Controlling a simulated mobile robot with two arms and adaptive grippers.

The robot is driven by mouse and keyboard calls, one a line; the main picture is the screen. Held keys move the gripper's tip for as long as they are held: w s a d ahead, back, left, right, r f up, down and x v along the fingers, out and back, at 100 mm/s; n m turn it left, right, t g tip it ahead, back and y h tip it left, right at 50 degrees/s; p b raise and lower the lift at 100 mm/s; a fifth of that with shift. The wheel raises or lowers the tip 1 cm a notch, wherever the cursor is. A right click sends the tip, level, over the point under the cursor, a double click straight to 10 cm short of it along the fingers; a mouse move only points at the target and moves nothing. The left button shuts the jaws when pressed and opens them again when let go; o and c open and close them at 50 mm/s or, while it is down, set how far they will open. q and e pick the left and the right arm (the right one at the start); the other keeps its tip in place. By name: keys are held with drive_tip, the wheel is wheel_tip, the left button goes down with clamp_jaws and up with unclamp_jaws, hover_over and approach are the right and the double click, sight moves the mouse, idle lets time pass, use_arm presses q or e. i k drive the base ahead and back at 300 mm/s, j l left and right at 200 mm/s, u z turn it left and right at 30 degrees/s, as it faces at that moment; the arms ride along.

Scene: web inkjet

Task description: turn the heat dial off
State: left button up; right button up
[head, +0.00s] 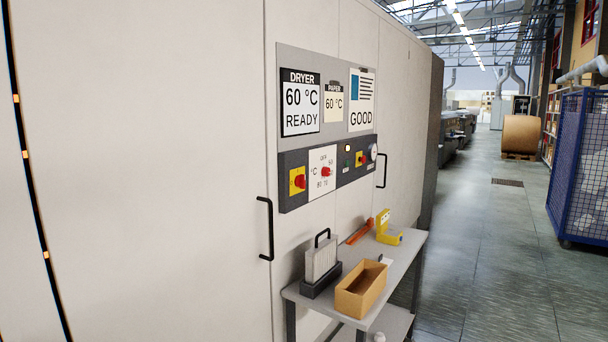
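The heat dial (325,171) is a red knob on a white plate marked °C, with OFF at the top and 50, 70 and 80 around it. It sits on the dark control strip (345,168) of the big pale dryer cabinet (180,150). Its exact pointing direction is too small to read. Above it a dryer sign (301,104) reads 60 °C READY, and a paper sign (334,102) reads 60 °C. Neither of my grippers shows in the head view.
A black door handle (266,228) juts out at lower left. Below stands a grey cart (398,270) with a cardboard box (361,289) and yellow case (388,230). The aisle at right is clear.

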sight(326, 171)
drive_tip(key=i+l+u, duration=0.25)
drive_tip(key=u, duration=0.2)
drive_tip(key=i+l+u, duration=0.2)
drive_tip(key=l+u, duration=0.25)
